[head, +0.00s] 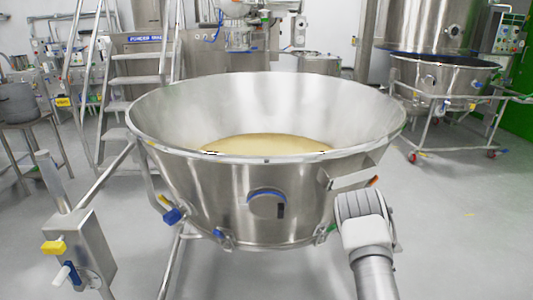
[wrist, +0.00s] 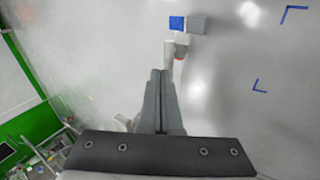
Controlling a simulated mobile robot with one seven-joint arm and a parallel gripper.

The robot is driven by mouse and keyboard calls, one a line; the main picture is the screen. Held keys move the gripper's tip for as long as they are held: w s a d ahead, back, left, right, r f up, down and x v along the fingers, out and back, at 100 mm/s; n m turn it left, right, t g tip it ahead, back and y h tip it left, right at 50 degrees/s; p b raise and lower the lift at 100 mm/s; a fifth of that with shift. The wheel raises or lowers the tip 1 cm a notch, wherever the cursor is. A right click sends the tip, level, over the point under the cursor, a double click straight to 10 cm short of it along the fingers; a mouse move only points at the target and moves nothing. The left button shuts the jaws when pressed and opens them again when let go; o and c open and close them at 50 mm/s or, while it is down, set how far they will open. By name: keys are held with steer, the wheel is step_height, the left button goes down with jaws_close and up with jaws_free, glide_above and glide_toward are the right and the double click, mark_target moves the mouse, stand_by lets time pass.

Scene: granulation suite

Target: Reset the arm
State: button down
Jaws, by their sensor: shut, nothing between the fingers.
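My arm (head: 368,240) rises from the bottom right of the head view, and its upper end stands in front of the right side of a large steel bowl. I cannot make out my fingers in the head view. In the wrist view my gripper (wrist: 160,74) is shut, its two grey fingers side by side with nothing between them.
The wheeled steel bowl (head: 225,190) holds pale yellow powder (head: 268,145). A grey post with a box (head: 78,245) stands at left, steel steps (head: 135,80) behind. Another wheeled bowl (head: 447,78) is at back right. Blue tape marks (wrist: 291,10) lie on clear floor.

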steer(key=s+a+r+m+t+y, duration=0.15)
steer(key=a+r, duration=0.35)
steer(key=r, duration=0.6)
steer(key=s+a+r+y, duration=0.1)
steer(key=s+a+r, duration=0.25)
steer(key=r, duration=0.75)
steer(key=s+a+r+t+y, duration=0.1)
steer(key=s+a+r, duration=0.1)
steer(key=a+r, duration=0.65)
steer(key=s+a+r+n+t+y, duration=0.1)
steer(key=s+a+r, duration=0.2)
steer(key=s+r, duration=0.35)
steer(key=s+a+r+t+y, duration=0.1)
steer(key=s+a+r, duration=0.2)
steer(key=s, duration=0.7)
steer(key=s+a+r+n, duration=0.1)
steer(key=s+a+r, duration=0.3)
steer(key=s, duration=0.4)
step_height(320, 180, up, 24)
steer(key=p, duration=2.4)
steer(key=shift+d, duration=0.2)
steer(key=shift+r, duration=0.1)
